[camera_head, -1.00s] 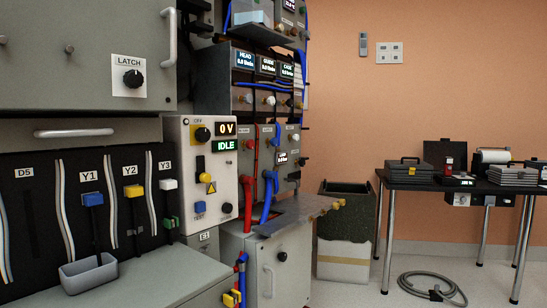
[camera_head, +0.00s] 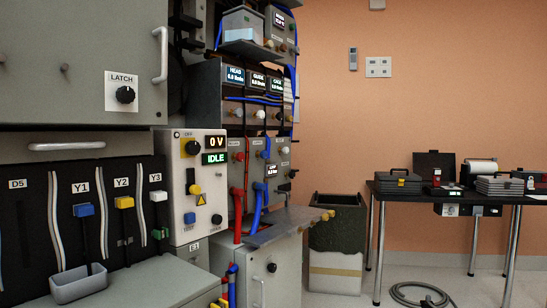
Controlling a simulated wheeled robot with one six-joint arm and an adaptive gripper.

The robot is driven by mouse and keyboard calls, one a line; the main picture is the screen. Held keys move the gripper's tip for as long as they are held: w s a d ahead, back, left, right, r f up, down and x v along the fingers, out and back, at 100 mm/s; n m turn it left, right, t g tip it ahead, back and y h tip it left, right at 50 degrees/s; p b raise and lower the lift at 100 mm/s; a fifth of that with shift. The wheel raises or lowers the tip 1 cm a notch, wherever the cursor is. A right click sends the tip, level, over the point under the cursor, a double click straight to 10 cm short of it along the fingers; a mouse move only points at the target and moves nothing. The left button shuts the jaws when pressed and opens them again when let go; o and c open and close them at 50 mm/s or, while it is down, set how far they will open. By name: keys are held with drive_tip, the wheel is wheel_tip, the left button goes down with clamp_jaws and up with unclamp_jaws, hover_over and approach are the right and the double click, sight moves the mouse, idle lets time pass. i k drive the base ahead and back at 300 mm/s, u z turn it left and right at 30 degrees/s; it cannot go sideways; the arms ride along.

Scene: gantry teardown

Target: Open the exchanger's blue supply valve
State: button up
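A grey unit with hoses stands in the middle of the view, right of the 0 V / IDLE panel. My gripper is not in view.
A grey ledge (camera_head: 285,222) juts out below the hoses, above a grey cabinet (camera_head: 273,275). A dark bin (camera_head: 337,228) stands right of it. A black table (camera_head: 455,198) with cases is at the right. A coiled cable (camera_head: 420,294) lies on the floor; floor between bin and table is open.

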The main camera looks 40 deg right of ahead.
sight(264, 155)
drive_tip(key=k, duration=1.2)
drive_tip(key=z, duration=0.9)
drive_tip(key=i, duration=1.05)
drive_tip(key=u, duration=0.15)
